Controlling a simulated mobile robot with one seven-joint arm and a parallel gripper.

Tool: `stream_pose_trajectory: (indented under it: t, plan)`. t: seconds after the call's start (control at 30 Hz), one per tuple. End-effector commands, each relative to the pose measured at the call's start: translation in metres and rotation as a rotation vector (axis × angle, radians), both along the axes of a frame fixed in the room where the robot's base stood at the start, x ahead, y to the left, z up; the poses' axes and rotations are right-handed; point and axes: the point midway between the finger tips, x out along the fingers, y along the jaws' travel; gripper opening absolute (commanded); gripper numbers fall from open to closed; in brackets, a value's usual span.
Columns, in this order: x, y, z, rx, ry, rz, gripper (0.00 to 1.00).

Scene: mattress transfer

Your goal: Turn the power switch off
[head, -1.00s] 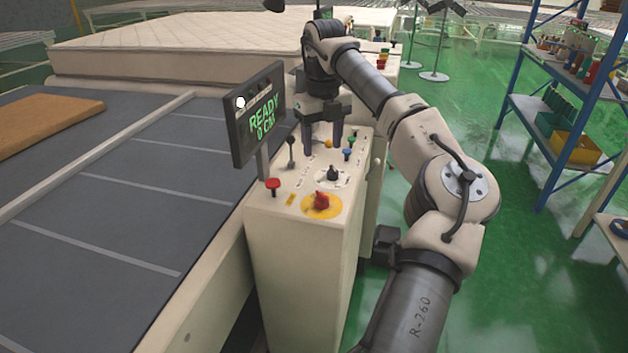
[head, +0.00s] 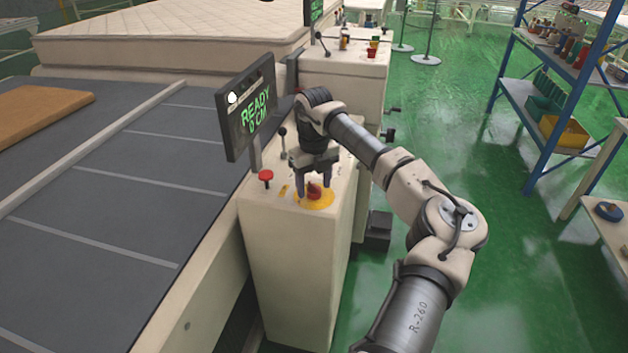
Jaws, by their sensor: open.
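The control console (head: 291,260) stands beside the grey conveyor, with a screen (head: 248,110) reading "READY 0 CM". On its top front is a red rotary switch (head: 315,191) on a yellow round plate (head: 328,202); I take it to be the power switch. My gripper (head: 313,190) points down over this switch, its open fingers on the left and right of it. I cannot tell whether the fingers touch it. My arm hides the rear controls of the panel.
A second console (head: 345,72) is behind. A blue shelf (head: 540,90) stands at right, with open green floor (head: 460,120) between.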

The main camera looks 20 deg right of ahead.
Motion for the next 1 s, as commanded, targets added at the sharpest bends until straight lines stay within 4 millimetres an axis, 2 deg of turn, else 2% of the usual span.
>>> stream_pose_trajectory:
  t: [0.23, 0.57, 0.8, 1.0]
  plan:
    - [0.0000, 0.0001, -0.0007, 0.000, 0.000, 0.000, 0.55]
    - [0.0000, 0.0002, -0.0004, 0.001, 0.000, 0.000, 0.12]
    - [0.0001, 0.0002, -0.0007, 0.000, 0.000, 0.018, 0.12]
    - [0.0002, 0.0001, -0.0013, 0.001, 0.000, 0.100, 0.12]
